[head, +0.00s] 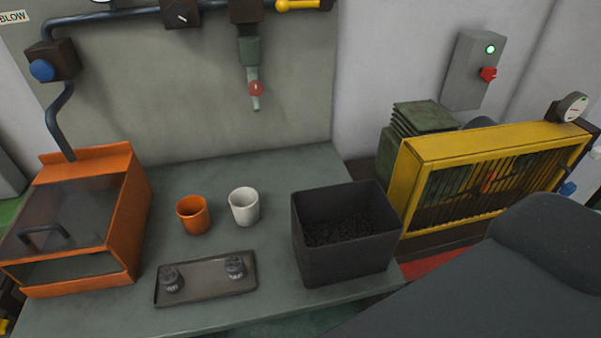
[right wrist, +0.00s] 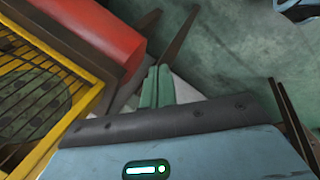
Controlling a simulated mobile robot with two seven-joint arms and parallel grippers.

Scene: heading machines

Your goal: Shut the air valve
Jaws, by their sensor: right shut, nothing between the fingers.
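A yellow lever handle (head: 297,5) sits on the dark pipe at the top edge of the head view, lying roughly along the pipe. It looks like the air valve, and its upper part is cut off by the frame. A branch with a green body (head: 249,50) and a red piece (head: 256,88) hangs from the pipe to its left. My right gripper (right wrist: 157,85) shows only in the right wrist view; its fingers are together and empty, away from the lever. My left gripper is in neither view.
An orange box (head: 135,215) with a clear lid, two cups, a tray (head: 205,290) and a dark bin (head: 340,265) stand on the bench. A yellow guard (head: 415,190) stands to the right. A blue knob (head: 41,70) and a grey switch box (head: 470,75) are on the walls.

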